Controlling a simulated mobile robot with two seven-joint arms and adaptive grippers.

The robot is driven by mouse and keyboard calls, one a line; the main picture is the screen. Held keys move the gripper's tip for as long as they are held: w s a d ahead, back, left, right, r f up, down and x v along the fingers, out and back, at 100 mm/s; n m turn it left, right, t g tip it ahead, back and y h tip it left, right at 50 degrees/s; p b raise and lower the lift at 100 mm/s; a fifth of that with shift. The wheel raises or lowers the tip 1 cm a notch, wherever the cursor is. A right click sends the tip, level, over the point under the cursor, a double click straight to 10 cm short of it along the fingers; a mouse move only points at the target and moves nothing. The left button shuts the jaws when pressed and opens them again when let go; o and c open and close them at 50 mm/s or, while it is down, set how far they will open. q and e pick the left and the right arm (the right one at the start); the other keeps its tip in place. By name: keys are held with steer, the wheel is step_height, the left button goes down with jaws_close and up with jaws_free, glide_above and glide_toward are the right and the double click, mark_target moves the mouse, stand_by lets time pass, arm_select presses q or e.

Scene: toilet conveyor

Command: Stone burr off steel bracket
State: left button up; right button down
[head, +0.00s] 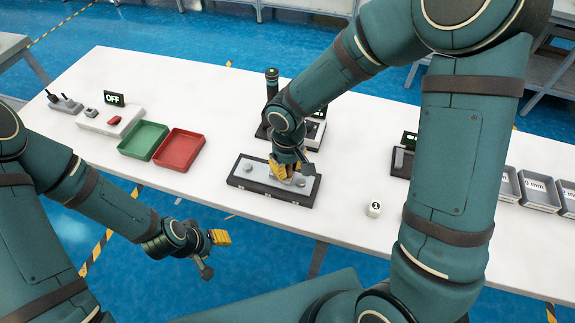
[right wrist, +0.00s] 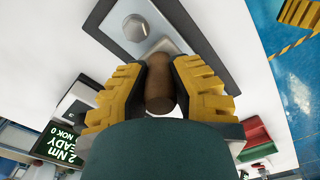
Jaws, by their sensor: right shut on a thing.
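The steel bracket looks to be the grey plate (head: 247,176) with round bolt heads, lying in a black-edged fixture (head: 243,187) at the table's front edge. A bolt head on the plate (right wrist: 137,28) also shows in the right wrist view. My right gripper (head: 286,172) is over the plate's right half. Its yellow fingers are shut on a brown, rounded handle (right wrist: 158,85); its far end is against or just above the plate, I cannot tell which. The burr is not discernible. My left gripper (head: 215,250) hangs in front of the table, away from the fixture, its jaw opening unclear.
A green tray (head: 133,151) and a red tray (head: 158,160) stand left of the fixture. A device with a green-text display (right wrist: 63,138) stands behind it.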

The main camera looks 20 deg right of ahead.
steer(key=shift+f+b, duration=0.45)
steer(key=shift+f, duration=0.05)
steer(key=shift+w+d, duration=0.1)
stand_by(0.3)
steer(key=shift+w+d+r, duration=0.15)
steer(key=shift+w+d, duration=0.2)
steer(key=shift+w, duration=0.15)
steer(key=shift+s+a+b, duration=0.3)
steer(key=shift+s+a, duration=0.15)
steer(key=shift+s, duration=0.2)
steer(key=shift+s+a, duration=0.1)
